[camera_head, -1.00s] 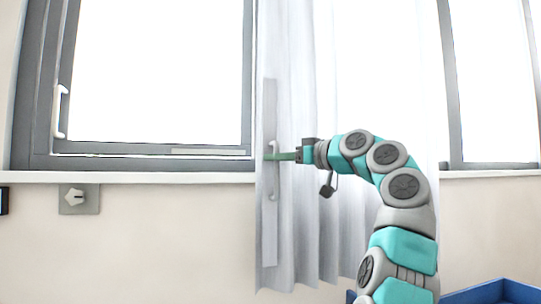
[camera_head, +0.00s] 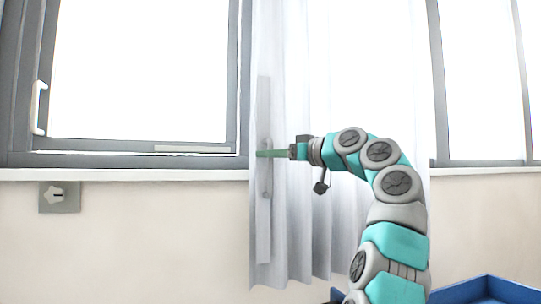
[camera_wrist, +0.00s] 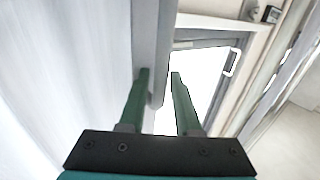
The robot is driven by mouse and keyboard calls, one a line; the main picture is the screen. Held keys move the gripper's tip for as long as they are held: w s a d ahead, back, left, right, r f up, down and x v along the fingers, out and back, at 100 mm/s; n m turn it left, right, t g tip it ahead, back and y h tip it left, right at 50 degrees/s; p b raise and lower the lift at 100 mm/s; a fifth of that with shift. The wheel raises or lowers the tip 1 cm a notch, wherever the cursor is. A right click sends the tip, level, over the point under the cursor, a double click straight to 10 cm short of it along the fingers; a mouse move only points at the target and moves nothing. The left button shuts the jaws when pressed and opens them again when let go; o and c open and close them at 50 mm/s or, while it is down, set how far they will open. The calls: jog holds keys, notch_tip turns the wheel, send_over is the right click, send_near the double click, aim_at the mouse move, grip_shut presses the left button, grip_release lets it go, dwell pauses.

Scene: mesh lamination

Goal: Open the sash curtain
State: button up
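The sash curtain (camera_head: 340,80) is white, hangs in folds and covers the middle of the window. The curtain (camera_wrist: 60,70) fills the left side there. I cannot tell whether a finger touches the bar or handle.
A grey window frame (camera_head: 120,160) with a white window handle (camera_head: 39,108) stands left. A pale sill (camera_head: 110,175) runs below it, above a wall plate with a knob (camera_head: 59,196). A blue bin (camera_head: 485,289) is at lower right.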

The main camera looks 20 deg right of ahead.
jog(key=b+v, duration=0.1)
jog(key=v, duration=0.7)
jog(key=shift+w+a, duration=0.1)
dwell(0.4)
